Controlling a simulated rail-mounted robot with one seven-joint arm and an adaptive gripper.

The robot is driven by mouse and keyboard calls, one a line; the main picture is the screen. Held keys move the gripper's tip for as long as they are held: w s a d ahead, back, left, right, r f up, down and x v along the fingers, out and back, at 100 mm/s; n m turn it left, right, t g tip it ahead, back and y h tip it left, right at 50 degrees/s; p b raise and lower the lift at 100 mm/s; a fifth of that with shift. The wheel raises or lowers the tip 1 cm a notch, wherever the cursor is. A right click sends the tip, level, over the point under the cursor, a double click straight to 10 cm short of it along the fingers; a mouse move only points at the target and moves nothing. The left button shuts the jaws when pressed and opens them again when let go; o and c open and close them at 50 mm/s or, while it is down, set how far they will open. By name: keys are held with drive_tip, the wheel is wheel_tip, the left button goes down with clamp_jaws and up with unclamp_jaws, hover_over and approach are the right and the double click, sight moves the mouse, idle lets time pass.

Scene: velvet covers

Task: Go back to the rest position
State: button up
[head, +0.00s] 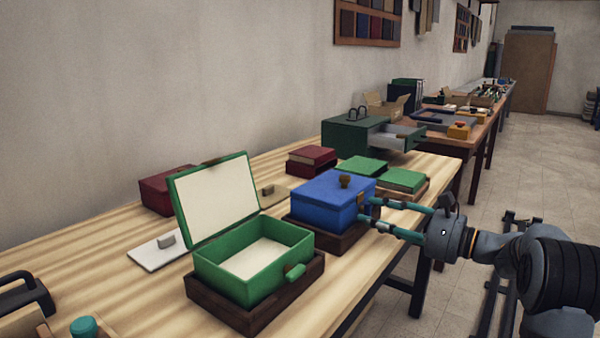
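My gripper (371,211) is at the right of the blue box, its two teal fingers apart with a gap between the tips. The tips are close to the front of the blue box (325,205); I cannot tell whether they touch it. The blue box is closed, with a brown knob (344,181) on its lid and a small brown clasp (361,200) on its front. It sits in a dark wooden tray (318,237). Nothing shows between the fingers.
A green box (222,272) stands open at left on a wooden table (120,275). Red and green books or boxes (362,166) and a dark green drawer cabinet (350,137) stand behind. The aisle floor (540,185) at right is open.

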drive_tip(key=n, duration=0.3)
drive_tip(key=shift+b, duration=0.4)
drive_tip(key=shift+c, duration=0.4)
